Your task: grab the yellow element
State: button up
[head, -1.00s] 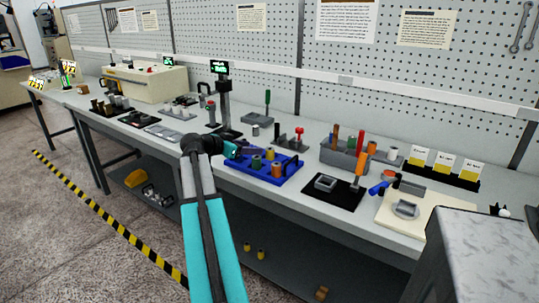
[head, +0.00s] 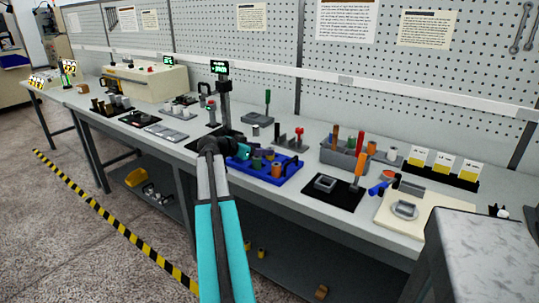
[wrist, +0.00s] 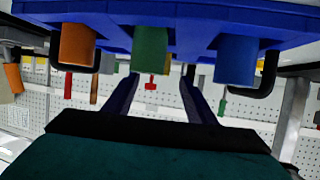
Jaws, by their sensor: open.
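The blue tray (head: 291,178) stands on the bench and holds several upright cylinders. In the wrist view the picture is upside down, with the tray (wrist: 190,12) along the top. An orange (wrist: 78,45), a green (wrist: 150,48) and a blue cylinder (wrist: 237,58) show there. A yellow piece (wrist: 167,64) shows only as a strip beside the green one, which hides most of it. My gripper (wrist: 161,100) is open, its two dark blue fingers spread and empty, pointing toward the green cylinder. In the head view my gripper (head: 243,150) is at the tray's left end, partly hidden by my arm.
A black mat (head: 334,194) with a grey holder lies right of the tray. A grey bin (head: 345,157) with tool handles and red-topped tools (head: 299,137) stand behind. A post with a lit display (head: 220,68) rises behind my arm.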

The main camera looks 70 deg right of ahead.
jog(key=shift+x, duration=1.8)
jog(key=shift+a, duration=0.1)
jog(key=c, duration=1.1)
jog(key=shift+c, duration=0.2)
notch_tip(320, 180, up, 10)
